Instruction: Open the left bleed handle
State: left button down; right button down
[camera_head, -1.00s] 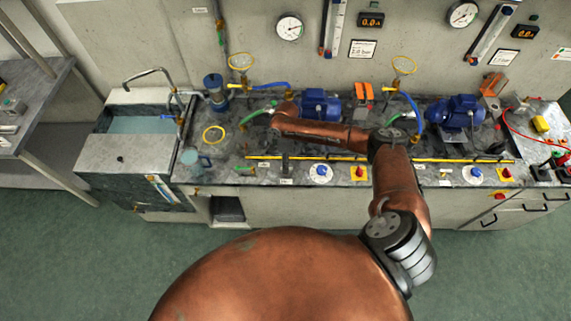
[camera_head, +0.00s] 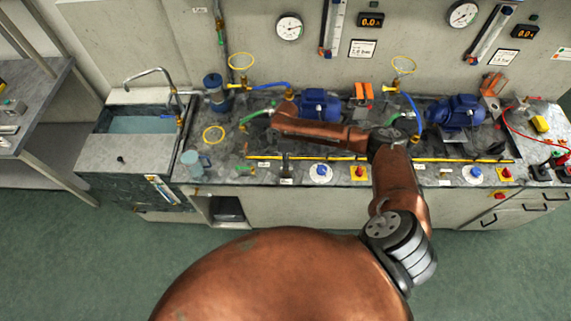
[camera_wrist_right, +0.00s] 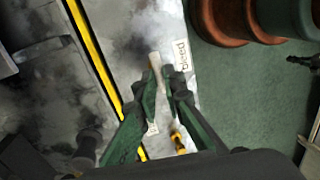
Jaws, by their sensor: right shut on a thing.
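The left bleed handle (camera_wrist_right: 154,64) shows as a narrow pale strip between my right fingertips in the right wrist view, next to a white label reading "bleed" (camera_wrist_right: 182,55). My right gripper (camera_wrist_right: 160,83) has green and black fingers and is shut on it. In the head view my right gripper (camera_head: 286,164) is a small dark shape at the bench's front, below my copper forearm. The bleed label (camera_head: 287,181) lies just in front of it. The handle is too small to make out there, and its exact angle is unclear. My left gripper is out of view.
A yellow rail (camera_head: 340,157) runs along the bench behind the gripper. A blue knob (camera_head: 320,172) and a red knob on yellow (camera_head: 359,172) are to the right. A clear jug (camera_head: 195,164) stands left, beside the sink (camera_head: 135,152). Blue pump (camera_head: 318,103) is behind.

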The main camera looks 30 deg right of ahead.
jog(key=n+p, duration=0.2)
jog(key=n, duration=0.2)
jog(key=shift+a+r+h, duration=0.1)
jog(key=shift+a+h, duration=0.05)
jog(key=shift+h, duration=0.25)
jog(key=n+p, duration=0.1)
jog(key=n, duration=0.3)
jog(key=shift+a+n+h, duration=0.15)
jog(key=shift+n+h, duration=0.15)
jog(key=shift+h, duration=0.1)
jog(key=n+p, duration=0.1)
jog(key=n, duration=0.3)
jog(key=shift+s+n+h+p, duration=0.2)
jog(key=shift+n+h+p, duration=0.1)
jog(key=shift+h+p, duration=0.1)
jog(key=n, duration=0.2)
jog(key=n+p, duration=0.1)
jog(key=n, duration=0.1)
jog(key=shift+s+n+t+h, duration=0.1)
jog(key=shift+n+t+h, duration=0.2)
jog(key=c, duration=2)
grip_release()
